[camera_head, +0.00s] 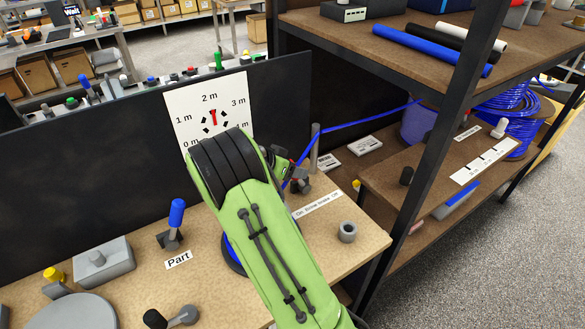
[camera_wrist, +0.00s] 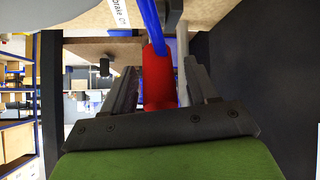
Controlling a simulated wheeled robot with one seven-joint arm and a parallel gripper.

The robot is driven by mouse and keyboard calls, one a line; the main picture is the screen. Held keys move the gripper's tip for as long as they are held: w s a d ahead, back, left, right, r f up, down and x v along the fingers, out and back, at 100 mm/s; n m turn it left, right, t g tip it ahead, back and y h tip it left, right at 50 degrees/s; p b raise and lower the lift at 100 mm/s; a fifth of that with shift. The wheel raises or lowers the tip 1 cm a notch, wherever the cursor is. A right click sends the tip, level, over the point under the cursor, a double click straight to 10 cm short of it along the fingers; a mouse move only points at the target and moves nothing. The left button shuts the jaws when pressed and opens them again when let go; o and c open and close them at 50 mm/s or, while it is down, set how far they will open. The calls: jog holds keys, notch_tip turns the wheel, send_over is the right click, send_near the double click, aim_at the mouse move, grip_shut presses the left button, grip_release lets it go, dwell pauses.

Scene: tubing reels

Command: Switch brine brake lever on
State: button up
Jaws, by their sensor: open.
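The label reading "ON Brine brake Off" (camera_head: 318,204) lies on the bench to the right of my green arm. Part of this label (camera_wrist: 122,12) also shows at the top of the wrist view. A red handle (camera_wrist: 158,82), which looks like the brine brake lever, stands between the two fingers of my gripper (camera_wrist: 160,88) in the wrist view. The fingers are open on either side of it; contact is not clear. In the head view my gripper (camera_head: 283,168) is partly hidden by my arm, and the lever there is mostly hidden.
Blue tubing (camera_head: 368,118) runs from the reel on the right shelf (camera_head: 510,105) to the bench by my gripper. A blue-handled lever (camera_head: 176,214) labelled "Part" is left. The dial board (camera_head: 182,104) stands behind.

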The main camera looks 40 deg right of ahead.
jog(key=p+v, duration=0.2)
jog(key=v, duration=1.3)
jog(key=shift+p, duration=0.3)
jog(key=shift+w+a+r, duration=0.1)
jog(key=s+a+r+n+t+y, duration=0.3)
jog(key=s+r+n+y, duration=0.35)
jog(key=s, duration=0.45)
jog(key=s+a+n+t+y, duration=0.1)
jog(key=s+a+n, duration=0.3)
jog(key=s, duration=0.3)
jog(key=s+a+f+n+t+y, duration=0.1)
jog(key=s+a+n+y, duration=0.1)
jog(key=s+a+n, duration=0.3)
jog(key=s+a, duration=0.1)
jog(key=s, duration=0.1)
jog(key=shift+s+f, duration=0.25)
jog(key=shift+a+n+y, duration=0.1)
jog(key=shift+n+y, duration=0.15)
